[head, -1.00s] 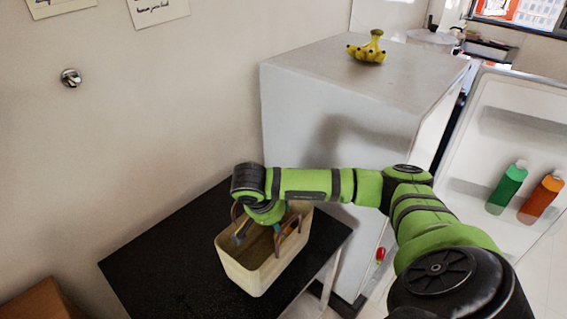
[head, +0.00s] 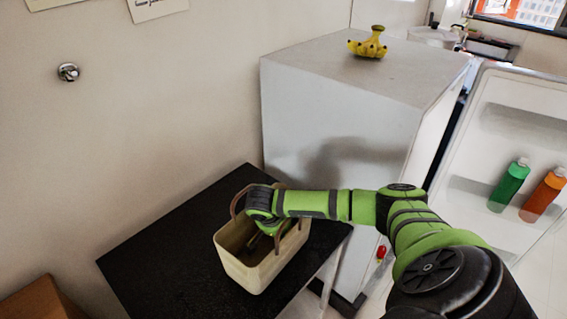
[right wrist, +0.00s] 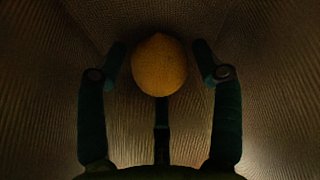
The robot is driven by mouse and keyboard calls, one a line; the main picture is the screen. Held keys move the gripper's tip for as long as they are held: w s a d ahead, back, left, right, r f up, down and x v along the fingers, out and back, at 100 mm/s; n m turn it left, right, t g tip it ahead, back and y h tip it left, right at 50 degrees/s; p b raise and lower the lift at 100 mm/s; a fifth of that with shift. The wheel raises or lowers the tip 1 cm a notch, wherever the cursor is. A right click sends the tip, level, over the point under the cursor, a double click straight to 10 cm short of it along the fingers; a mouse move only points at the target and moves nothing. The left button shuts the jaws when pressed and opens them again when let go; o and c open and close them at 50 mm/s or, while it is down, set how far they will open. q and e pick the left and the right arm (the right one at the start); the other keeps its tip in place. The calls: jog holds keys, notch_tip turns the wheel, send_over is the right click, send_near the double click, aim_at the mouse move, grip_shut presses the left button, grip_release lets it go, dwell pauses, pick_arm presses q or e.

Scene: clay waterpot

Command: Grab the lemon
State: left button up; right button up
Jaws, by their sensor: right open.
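The lemon (right wrist: 159,65) shows in the right wrist view, yellow and round, inside the dark woven-textured basket. My right gripper (right wrist: 160,62) is open, with one finger on each side of the lemon. Small gaps seem to show between the fingers and the fruit; I cannot tell whether they touch. In the head view my right arm reaches down into the cream basket (head: 252,276), which has brown handles. The lemon and the fingertips are hidden there by the arm and basket walls. My left gripper is not in view.
The basket stands on a black table (head: 170,268) against the wall. A white fridge (head: 340,120) stands behind it, with bananas (head: 369,46) on top. Its open door at right holds a green bottle (head: 509,186) and an orange bottle (head: 543,195).

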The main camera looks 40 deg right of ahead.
jog(key=c, duration=0.9)
